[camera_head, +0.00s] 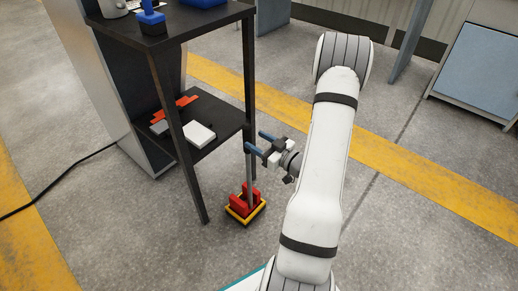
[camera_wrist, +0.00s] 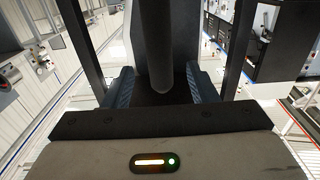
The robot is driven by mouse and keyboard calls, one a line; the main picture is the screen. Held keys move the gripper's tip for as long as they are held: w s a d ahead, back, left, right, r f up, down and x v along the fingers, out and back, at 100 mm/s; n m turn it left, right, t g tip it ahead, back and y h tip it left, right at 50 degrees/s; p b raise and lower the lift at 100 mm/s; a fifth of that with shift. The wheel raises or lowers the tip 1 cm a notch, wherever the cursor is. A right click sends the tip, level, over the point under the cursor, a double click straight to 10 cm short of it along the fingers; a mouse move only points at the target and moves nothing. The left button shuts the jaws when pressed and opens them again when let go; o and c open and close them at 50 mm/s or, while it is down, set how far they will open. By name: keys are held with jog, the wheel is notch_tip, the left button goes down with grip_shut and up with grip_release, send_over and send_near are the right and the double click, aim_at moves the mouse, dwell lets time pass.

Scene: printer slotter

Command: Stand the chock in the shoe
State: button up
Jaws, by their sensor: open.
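The shoe (camera_head: 233,213) is a low yellow-edged base with red blocks, on the floor by the black rack's right leg. A slim grey upright bar, apparently the chock (camera_head: 250,178), stands with its lower end among the red blocks. How deep it sits is hidden. My gripper (camera_head: 259,142) is open, with its blue fingers at the bar's upper end. In the wrist view a dark rounded bar (camera_wrist: 158,45) shows between the spread fingers (camera_wrist: 158,88), with room on both sides. I cannot tell whether either finger touches it.
The black rack (camera_head: 226,132) stands close beside my gripper. Its lower shelf holds a white box (camera_head: 199,134) and orange-red parts (camera_head: 176,109). A blue item (camera_head: 151,20) is on top. A black cable (camera_head: 62,180) lies at left. The floor at right is clear up to a cabinet (camera_head: 478,68).

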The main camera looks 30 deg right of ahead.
jog(key=b+x, duration=0.1)
jog(key=x, duration=0.6)
jog(key=shift+w+b, duration=0.15)
jog(key=shift+b, duration=0.25)
jog(key=shift+a, duration=0.1)
jog(key=shift+c, duration=0.5)
grip_shut()
dwell(0.3)
jog(key=c, duration=0.5)
grip_release()
jog(key=shift+c, duration=1.6)
jog(key=o, duration=0.3)
jog(key=shift+r, duration=0.15)
grip_shut()
